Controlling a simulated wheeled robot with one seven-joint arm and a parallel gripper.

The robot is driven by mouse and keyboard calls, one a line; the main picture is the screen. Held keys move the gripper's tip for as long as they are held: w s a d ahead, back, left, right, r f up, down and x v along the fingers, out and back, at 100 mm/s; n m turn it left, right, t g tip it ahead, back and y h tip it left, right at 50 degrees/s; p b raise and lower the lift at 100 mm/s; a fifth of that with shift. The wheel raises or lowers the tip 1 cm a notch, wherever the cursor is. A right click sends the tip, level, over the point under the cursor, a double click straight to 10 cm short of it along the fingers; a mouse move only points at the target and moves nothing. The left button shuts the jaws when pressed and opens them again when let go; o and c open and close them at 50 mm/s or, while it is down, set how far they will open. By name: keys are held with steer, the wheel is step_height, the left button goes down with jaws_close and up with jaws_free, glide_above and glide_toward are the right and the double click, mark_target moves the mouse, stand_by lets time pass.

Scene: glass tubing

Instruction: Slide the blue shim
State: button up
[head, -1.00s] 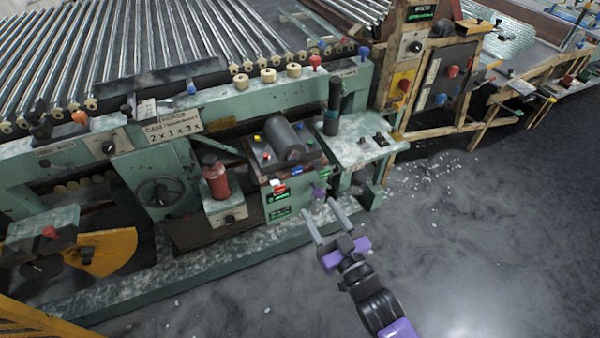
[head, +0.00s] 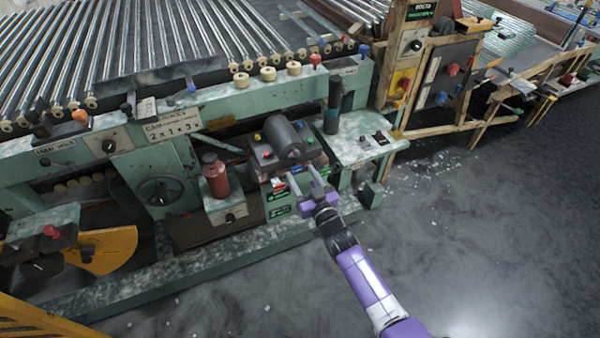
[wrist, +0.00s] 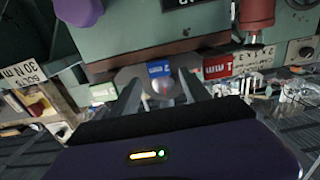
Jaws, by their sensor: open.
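The blue shim (wrist: 158,69) is a small blue block with a white mark, at the front edge of the machine. In the wrist view it lies ahead of and between the two fingers of my gripper (wrist: 160,82), with no visible hold on it. In the head view the blue shim (head: 297,170) is a small patch just behind the fingertips. My gripper (head: 305,178) is open and empty, reaching toward the machine's front. Whether a finger touches the shim cannot be told.
A red labelled block (wrist: 217,67) lies to one side of the shim, and a green-white one (wrist: 103,92) to the other. A purple knob (wrist: 80,10) is close by. The floor at right is open.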

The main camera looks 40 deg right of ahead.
steer(key=shift+x, duration=0.95)
jaws_close()
stand_by(0.8)
